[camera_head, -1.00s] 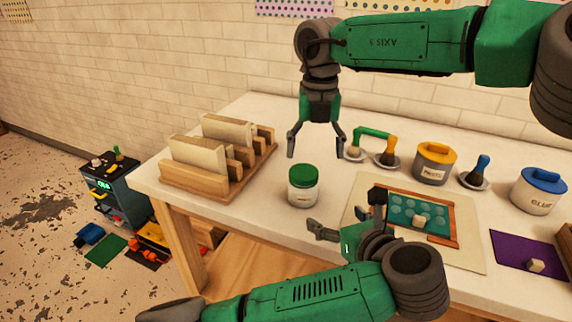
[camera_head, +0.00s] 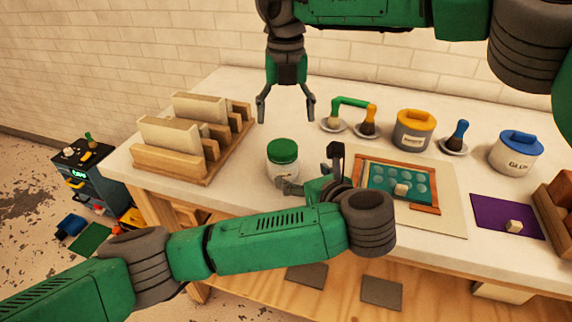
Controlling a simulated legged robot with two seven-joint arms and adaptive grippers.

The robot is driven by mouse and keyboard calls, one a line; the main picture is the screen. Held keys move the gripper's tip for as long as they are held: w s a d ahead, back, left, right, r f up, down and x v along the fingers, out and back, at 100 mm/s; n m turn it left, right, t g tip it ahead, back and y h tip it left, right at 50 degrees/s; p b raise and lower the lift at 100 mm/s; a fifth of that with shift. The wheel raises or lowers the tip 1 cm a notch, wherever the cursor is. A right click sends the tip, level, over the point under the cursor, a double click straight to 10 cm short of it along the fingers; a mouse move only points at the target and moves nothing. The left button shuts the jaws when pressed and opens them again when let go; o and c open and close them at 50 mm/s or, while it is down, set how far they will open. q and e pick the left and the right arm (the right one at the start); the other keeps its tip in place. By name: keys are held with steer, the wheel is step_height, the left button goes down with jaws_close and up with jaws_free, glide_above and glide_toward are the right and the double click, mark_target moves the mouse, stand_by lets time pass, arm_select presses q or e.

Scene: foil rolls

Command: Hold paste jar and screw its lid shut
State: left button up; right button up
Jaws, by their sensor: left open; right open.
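The paste jar (camera_head: 283,170) is a small clear-white jar standing upright on the table. Its green lid (camera_head: 283,151) sits on top; I cannot tell how tightly it is screwed. My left gripper (camera_head: 311,168) is open, low at the jar's right side, with one finger near the jar's lower front and the other raised to its right. I cannot tell whether it touches the jar. My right gripper (camera_head: 286,109) is open and empty, pointing down above and behind the lid, apart from it.
A wooden rack (camera_head: 196,170) with upright boards stands left. A yellow-lidded pot (camera_head: 412,138), a blue-lidded glue pot (camera_head: 516,161) and brushes on dishes stand right. A framed green panel (camera_head: 385,182) lies right of my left gripper. A purple mat (camera_head: 506,217) lies farther right.

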mark_target(283, 163)
arm_select(q)
steer(key=x, duration=0.4)
steer(key=a+x, duration=0.1)
steer(key=x, duration=0.4)
steer(key=shift+a, duration=0.15)
arm_select(e)
steer(key=shift+a, duration=0.65)
arm_select(q)
steer(key=shift+w+d+f, duration=0.2)
steer(key=shift+w+f, duration=0.1)
steer(key=shift+w, duration=0.35)
arm_select(e)
steer(key=shift+d, duration=0.5)
